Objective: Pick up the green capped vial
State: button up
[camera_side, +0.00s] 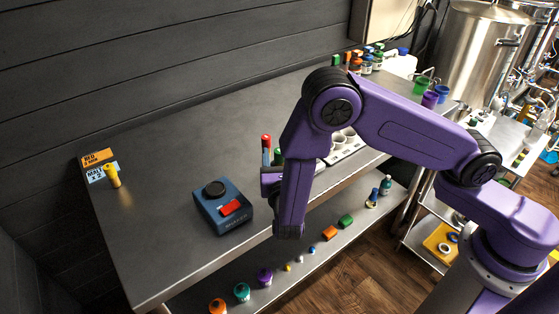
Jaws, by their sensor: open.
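A green capped vial (277,154) stands on the grey bench, just right of a red capped vial (266,144). My arm partly hides its lower part. My gripper (270,182) is in front of these vials, close to them in the side view. It is open, and my arm's end link covers most of it. I cannot tell how far its fingertips are from the green cap. Another small green-topped item (336,60) stands in the group at the bench's far end.
A blue device (222,206) with a red part stands left of my gripper. A white rack (345,143) with holes is behind my arm. Small boxes (98,157) and a yellow item (112,176) are at far left. The bench's middle left is clear. Several items lie on the lower shelf.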

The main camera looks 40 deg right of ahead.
jog(key=shift+x, duration=1.25)
grip_shut()
